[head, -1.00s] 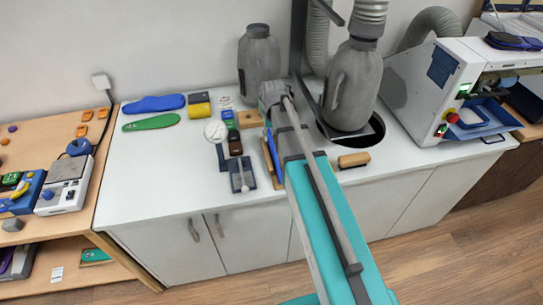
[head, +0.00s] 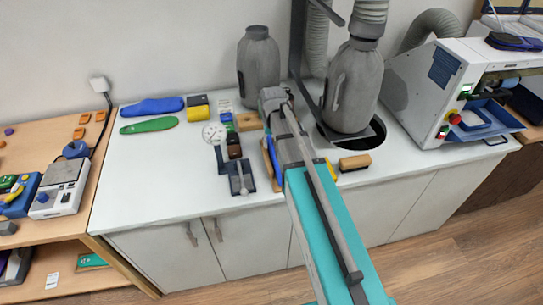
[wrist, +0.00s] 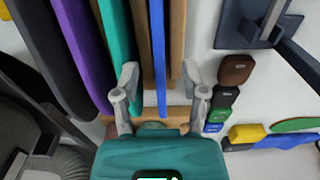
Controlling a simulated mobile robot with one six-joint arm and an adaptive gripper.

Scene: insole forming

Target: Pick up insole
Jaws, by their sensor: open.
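A blue insole (head: 151,105) and a green insole (head: 149,125) lie flat on the left of the white counter in the head view. At the right edge of the wrist view, the green one (wrist: 292,124) and the blue one (wrist: 285,141) show in part. My gripper (wrist: 160,74) is open in the wrist view, with its fingers apart over a wooden rack of upright coloured slabs. A thin blue slab (wrist: 159,60) lies between the fingers; a teal slab (wrist: 116,40) is by the left finger. Contact cannot be told.
Grey canisters (head: 258,70) stand behind my arm, one in a round opening. A lever tool (head: 240,177), a gauge (head: 213,133) and small blocks lie left of the rack. A brush (head: 354,162) lies right. The counter's front left is clear.

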